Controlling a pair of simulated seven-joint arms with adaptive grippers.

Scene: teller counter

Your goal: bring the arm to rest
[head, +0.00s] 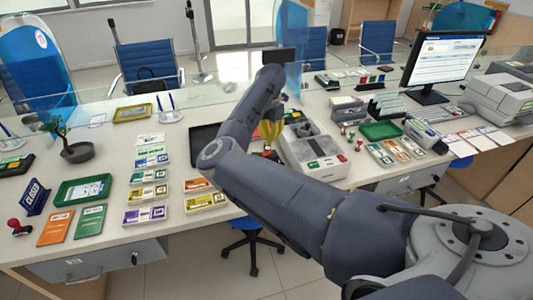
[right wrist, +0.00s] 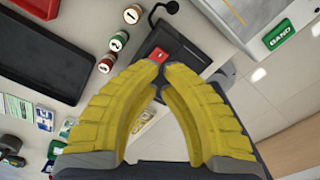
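My right arm reaches from the lower right across the counter in the head view. Its yellow-fingered gripper (head: 270,130) is above the counter, beside the white machine (head: 318,146), partly behind my own arm. In the right wrist view the gripper (right wrist: 162,68) has its two yellow fingers bowed, with tips drawn close together. I see nothing clearly held. My left gripper is not in view.
The counter (head: 110,113) carries several bundles of notes, a green tray (head: 82,190), a potted plant (head: 75,150) and a CLOSED sign (head: 35,196). A glass screen runs along the back. A monitor (head: 445,60) and printer (head: 497,97) stand at the right.

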